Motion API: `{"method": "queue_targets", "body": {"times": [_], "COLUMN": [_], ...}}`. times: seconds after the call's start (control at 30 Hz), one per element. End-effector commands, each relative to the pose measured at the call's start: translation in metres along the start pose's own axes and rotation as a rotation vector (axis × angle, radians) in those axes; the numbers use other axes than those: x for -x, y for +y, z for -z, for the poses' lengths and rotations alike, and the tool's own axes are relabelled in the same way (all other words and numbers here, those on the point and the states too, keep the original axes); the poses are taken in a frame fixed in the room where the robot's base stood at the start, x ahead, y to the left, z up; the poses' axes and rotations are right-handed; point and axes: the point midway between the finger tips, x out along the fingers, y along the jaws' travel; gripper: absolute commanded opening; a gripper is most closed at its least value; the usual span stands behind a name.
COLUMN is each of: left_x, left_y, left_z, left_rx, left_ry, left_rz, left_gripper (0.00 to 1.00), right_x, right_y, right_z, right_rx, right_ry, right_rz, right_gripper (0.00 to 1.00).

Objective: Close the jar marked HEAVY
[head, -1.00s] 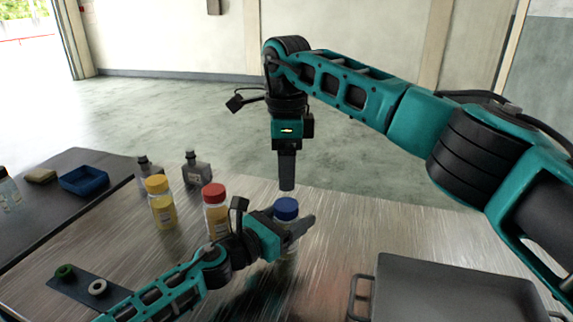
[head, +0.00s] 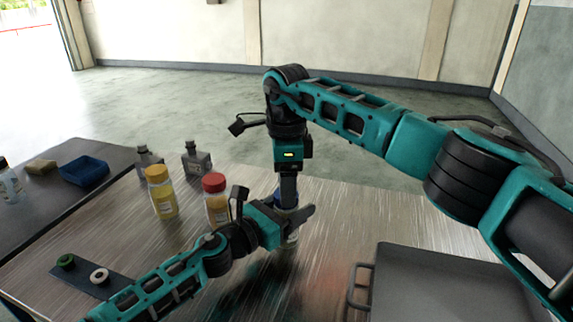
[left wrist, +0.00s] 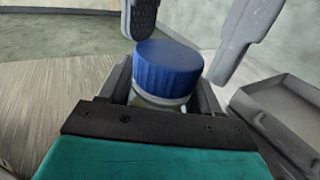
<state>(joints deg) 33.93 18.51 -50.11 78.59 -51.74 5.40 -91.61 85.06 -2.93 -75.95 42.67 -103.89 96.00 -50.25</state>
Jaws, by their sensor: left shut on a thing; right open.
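A clear jar with a blue lid (head: 277,195) stands on the metal table; no word on its label is readable. My left gripper (head: 292,222) is shut around the jar body below the lid. In the left wrist view the blue lid (left wrist: 168,68) sits on the jar neck, upright, between the left fingers. My right gripper (head: 288,192) points straight down at the lid and hides part of it in the head view. It is open, with its fingers (left wrist: 190,40) apart near the lid's far side; contact cannot be told.
A yellow-lidded jar (head: 162,192) and a red-lidded jar (head: 215,197) stand left of the held jar, with two grey bottles (head: 196,161) behind. A grey tray (head: 450,262) is at right. A dark strip with rings (head: 99,275) lies front left. A blue bin (head: 85,170) is on the side table.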

Motion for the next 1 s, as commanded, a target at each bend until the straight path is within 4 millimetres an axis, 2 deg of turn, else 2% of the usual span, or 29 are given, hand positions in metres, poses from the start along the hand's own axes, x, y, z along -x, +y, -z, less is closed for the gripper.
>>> {"method": "queue_targets", "body": {"times": [0.2, 0.5, 1.0], "left_x": [0.0, 0.0, 0.0], "left_y": [0.0, 0.0, 0.0], "left_z": [0.0, 0.0, 0.0], "left_rx": [0.0, 0.0, 0.001], "left_ry": [0.0, 0.0, 0.0], "left_rz": [0.0, 0.0, -0.001], "left_gripper": [0.0, 0.0, 0.0], "right_x": [-0.016, -0.017, -0.017], "right_y": [0.0, 0.0, 0.0], "right_z": [0.0, 0.0, 0.0], "right_rx": [0.0, 0.0, 0.0], "right_ry": [0.0, 0.0, 0.0], "right_rz": [0.001, 0.001, -0.001], "right_gripper": [0.63, 0.62, 0.14]}}
